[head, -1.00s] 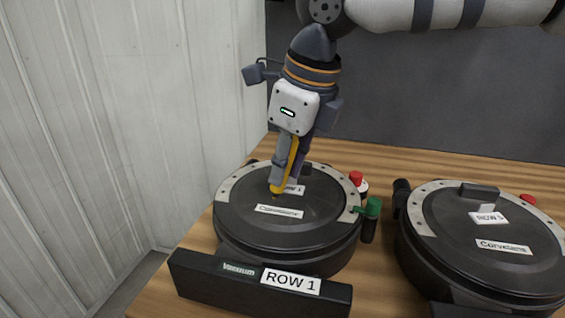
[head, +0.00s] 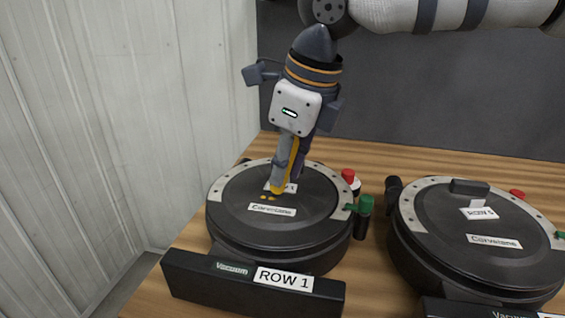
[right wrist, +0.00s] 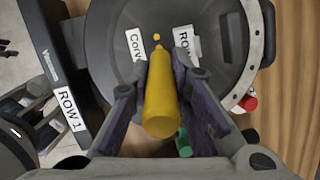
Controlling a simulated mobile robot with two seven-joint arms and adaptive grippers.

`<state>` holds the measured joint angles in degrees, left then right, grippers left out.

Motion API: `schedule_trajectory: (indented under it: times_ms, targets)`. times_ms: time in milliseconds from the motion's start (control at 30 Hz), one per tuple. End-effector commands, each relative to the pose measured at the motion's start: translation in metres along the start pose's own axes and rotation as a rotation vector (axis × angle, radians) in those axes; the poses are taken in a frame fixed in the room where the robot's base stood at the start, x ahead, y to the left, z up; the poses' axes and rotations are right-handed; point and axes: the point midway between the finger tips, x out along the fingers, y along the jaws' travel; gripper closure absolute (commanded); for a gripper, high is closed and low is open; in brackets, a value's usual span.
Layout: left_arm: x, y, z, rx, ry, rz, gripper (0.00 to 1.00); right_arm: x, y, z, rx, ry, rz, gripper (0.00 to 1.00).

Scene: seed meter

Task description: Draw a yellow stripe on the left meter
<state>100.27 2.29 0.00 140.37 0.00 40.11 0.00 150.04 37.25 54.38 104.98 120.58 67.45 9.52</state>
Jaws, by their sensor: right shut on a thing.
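The left meter (head: 235,220) is a round black drum with a grey rim, and its front plate reads "ROW 1". My right gripper (head: 284,180) is shut on a yellow marker (right wrist: 160,100), tip down over the left meter's lid. The marker also shows in the head view (head: 292,158). Small yellow marks (head: 265,197) lie on the lid just above the white "Corvetame" label (head: 272,209); they show as dots in the right wrist view (right wrist: 156,37). I cannot tell whether the tip touches the lid. My left gripper is not in view.
A second black meter (head: 440,235), labelled "ROW 5", stands to the right on the wooden table (head: 400,160). A red-capped item (head: 348,176) and a green valve (head: 366,204) sit beside the left meter. A pale wall (head: 130,120) is at the left.

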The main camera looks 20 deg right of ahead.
Motion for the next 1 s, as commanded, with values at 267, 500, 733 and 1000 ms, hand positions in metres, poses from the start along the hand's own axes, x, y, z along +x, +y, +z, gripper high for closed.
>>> schedule_trajectory:
  times_ms: [267,500,733,1000]
  targets:
    - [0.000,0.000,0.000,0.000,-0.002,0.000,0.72,-0.001,-0.001,-0.006,0.000,0.005,0.003,1.00]
    - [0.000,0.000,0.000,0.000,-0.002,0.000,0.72,-0.001,-0.001,-0.007,0.000,0.005,0.002,1.00]
    - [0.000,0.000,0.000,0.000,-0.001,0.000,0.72,-0.003,-0.003,-0.011,0.001,0.003,0.002,1.00]
    - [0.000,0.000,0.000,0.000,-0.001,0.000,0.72,-0.004,-0.003,-0.013,0.000,0.003,0.002,1.00]
